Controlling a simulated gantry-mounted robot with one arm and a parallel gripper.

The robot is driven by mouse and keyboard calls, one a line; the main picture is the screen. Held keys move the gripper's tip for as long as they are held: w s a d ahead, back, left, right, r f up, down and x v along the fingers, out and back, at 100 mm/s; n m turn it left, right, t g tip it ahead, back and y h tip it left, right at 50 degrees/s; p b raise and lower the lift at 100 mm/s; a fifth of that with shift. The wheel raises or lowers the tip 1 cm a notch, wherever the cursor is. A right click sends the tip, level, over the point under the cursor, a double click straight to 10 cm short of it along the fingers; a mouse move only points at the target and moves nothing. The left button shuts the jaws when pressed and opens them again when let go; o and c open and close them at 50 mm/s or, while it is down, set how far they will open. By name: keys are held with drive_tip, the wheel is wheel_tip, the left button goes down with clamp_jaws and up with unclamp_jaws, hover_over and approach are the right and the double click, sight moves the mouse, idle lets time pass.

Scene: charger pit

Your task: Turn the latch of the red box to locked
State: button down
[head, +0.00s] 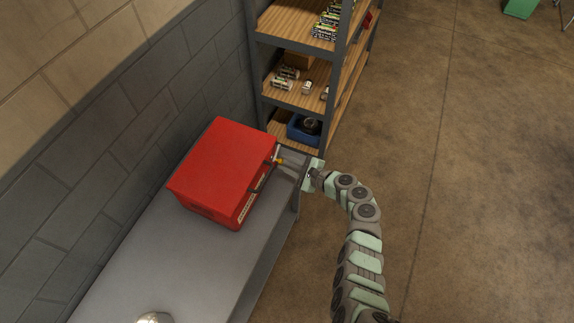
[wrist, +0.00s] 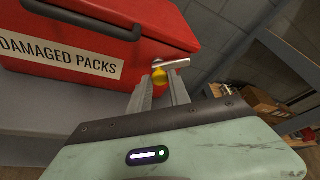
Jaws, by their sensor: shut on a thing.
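The red box (head: 222,168) stands on the grey bench against the wall. In the wrist view the red box (wrist: 115,45) shows a dark handle and a "DAMAGED PACKS" label on its front. Its latch (wrist: 160,76) has a yellow knob with a silver lever that points right and slightly up. My gripper (wrist: 161,88) is shut on the latch, a finger on each side of the yellow knob. In the head view my gripper (head: 285,163) reaches in from the right to the box's front, near its far end. The fingers partly hide the latch there.
The grey bench (head: 150,250) has bare surface in front of the box, with a shiny round thing (head: 154,318) at its near end. A shelf unit (head: 300,95) with batteries and a blue bin (head: 303,130) stands just beyond. Open floor lies to the right.

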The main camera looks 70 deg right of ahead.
drive_tip(key=n+b, duration=0.1)
drive_tip(key=b, duration=0.1)
drive_tip(key=f+n+h+b, duration=0.1)
drive_tip(key=b, duration=0.3)
drive_tip(key=shift+a+f+n+t+h, duration=0.2)
drive_tip(key=shift+f+n+t+h, duration=0.1)
drive_tip(key=shift+n, duration=0.1)
drive_tip(key=n+h+b, duration=0.1)
drive_tip(key=n+b, duration=0.1)
drive_tip(key=b, duration=0.5)
drive_tip(key=shift+f+n+t, duration=0.1)
drive_tip(key=shift+n+t, duration=0.3)
drive_tip(key=n+b, duration=0.1)
drive_tip(key=b, duration=0.3)
drive_tip(key=shift+n+t+h+b, duration=0.3)
drive_tip(key=shift+n+t+b, duration=0.1)
drive_tip(key=n+b, duration=0.1)
drive_tip(key=b, duration=0.1)
drive_tip(key=shift+r+b, duration=0.3)
drive_tip(key=shift+b, duration=0.1)
drive_tip(key=shift+r, duration=0.1)
drive_tip(key=c, duration=1.2)
unclamp_jaws()
